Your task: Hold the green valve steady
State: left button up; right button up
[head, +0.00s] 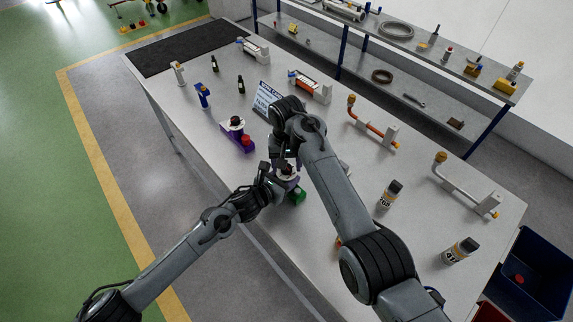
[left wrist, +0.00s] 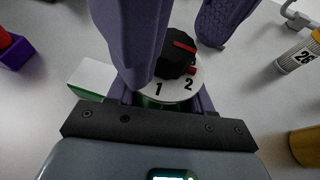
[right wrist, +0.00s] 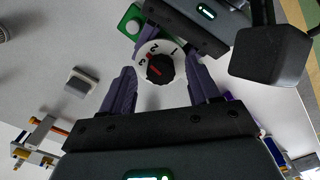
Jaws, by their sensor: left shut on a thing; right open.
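The green valve (head: 298,196) stands near the table's front edge in the head view, mostly hidden by my grippers. It has a green body (right wrist: 131,20), a white numbered dial (left wrist: 163,99) and a black knob (left wrist: 176,58) with a red stripe. My left gripper (left wrist: 163,92) is shut on the green valve, low beside the dial. My right gripper (right wrist: 160,84) is open, its fingers apart on either side of the knob. I cannot tell whether they touch it.
A purple valve (head: 237,137) with a red button stands to the left. A tilted sign (head: 265,98) stands behind my right arm. Canisters (head: 390,194) and pipe fixtures (head: 372,128) are at right. A dark blue bin (head: 532,280) sits beyond the table's right end.

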notch_tip(320, 180, up, 11)
dwell(0.4)
jog(key=shift+r, duration=0.1)
notch_tip(320, 180, down, 12)
jog(key=m, duration=0.4)
jog(key=shift+m, duration=0.3)
dwell(0.4)
